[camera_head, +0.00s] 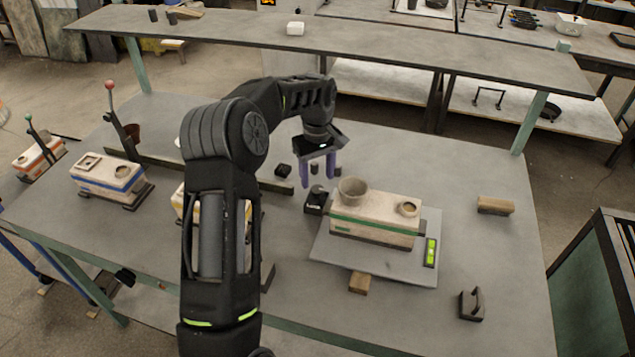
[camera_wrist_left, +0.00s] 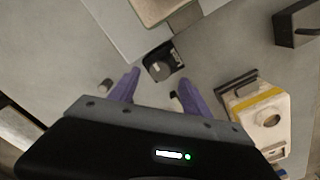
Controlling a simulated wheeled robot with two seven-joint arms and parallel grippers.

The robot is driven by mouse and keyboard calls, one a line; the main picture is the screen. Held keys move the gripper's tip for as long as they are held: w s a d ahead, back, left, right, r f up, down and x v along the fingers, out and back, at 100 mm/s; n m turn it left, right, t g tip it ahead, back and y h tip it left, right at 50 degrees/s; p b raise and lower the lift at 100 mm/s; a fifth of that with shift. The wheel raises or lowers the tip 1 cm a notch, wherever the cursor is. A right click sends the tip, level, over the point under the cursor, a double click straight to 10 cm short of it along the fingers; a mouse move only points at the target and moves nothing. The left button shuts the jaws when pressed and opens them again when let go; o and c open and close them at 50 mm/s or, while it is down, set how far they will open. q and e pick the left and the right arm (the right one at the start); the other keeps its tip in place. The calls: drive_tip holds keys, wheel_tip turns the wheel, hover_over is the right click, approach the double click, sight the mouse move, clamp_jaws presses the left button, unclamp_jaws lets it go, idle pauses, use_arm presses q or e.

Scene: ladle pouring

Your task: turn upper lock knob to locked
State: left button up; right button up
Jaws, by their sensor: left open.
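A black lock block (camera_head: 315,204) with a small knob on top stands at the left edge of the grey plate, beside the cream mould. In the left wrist view the lock block (camera_wrist_left: 164,60) shows a grey round knob (camera_wrist_left: 157,69) just beyond and between the fingertips. My left gripper (camera_head: 318,184) points down above the table, its purple fingers apart with nothing held between them. It also shows in the left wrist view (camera_wrist_left: 159,80). The fingers look apart from the knob; their height above it is hard to tell. I cannot read the knob's setting. My right gripper is not in view.
The cream mould with a green band (camera_head: 375,219) and grey cup (camera_head: 352,190) stands on the grey plate (camera_head: 335,262). A small black block (camera_head: 283,170) lies left of the gripper. A blue-banded mould (camera_head: 105,177) stands further left.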

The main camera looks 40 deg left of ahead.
sight(317, 189)
use_arm(q)
drive_tip(key=shift+f+p, duration=0.35)
drive_tip(key=shift+f, duration=1.55)
clamp_jaws()
